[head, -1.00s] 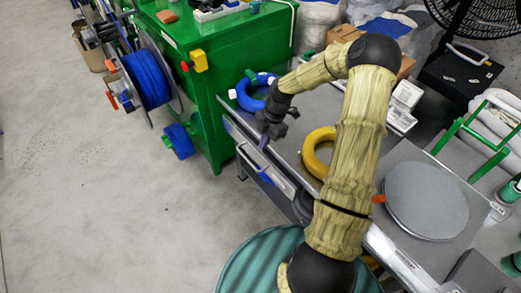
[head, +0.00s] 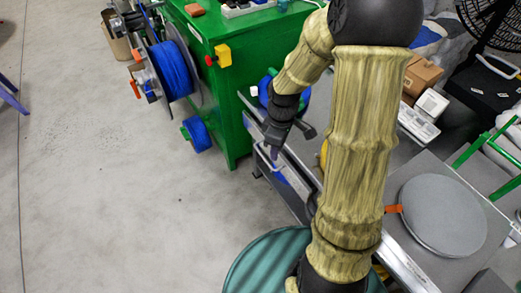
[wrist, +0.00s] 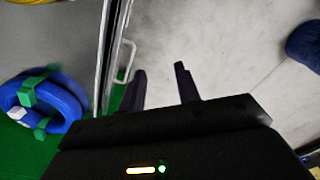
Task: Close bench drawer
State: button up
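The bench drawer (head: 299,186) is at the bench's left side in the head view, with a pale metal rim and something blue by it. How far out it stands is hard to tell. Its pale bar handle (wrist: 126,62) shows in the wrist view, just left of my left finger. My gripper (head: 274,156) is over the drawer's front end in the head view. In the wrist view my gripper (wrist: 163,87) has its fingers apart with bare floor between them. The handle is not between the fingers, and I cannot tell whether one touches it. My arm hides part of the bench.
A green cabinet (head: 236,62) with a blue cable reel (head: 171,70) stands beyond the drawer. A grey round plate (head: 442,214) is to the right. The floor (head: 110,190) at left is clear.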

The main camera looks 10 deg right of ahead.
jog(key=s+a+r+m+t, duration=0.1)
jog(key=s+r+m+t, duration=0.1)
jog(key=s+r+m, duration=0.5)
jog(key=s+m, duration=0.1)
jog(key=m, duration=0.2)
jog(key=shift+s+a+m+t, duration=0.3)
jog(key=shift+a+m+t, duration=0.1)
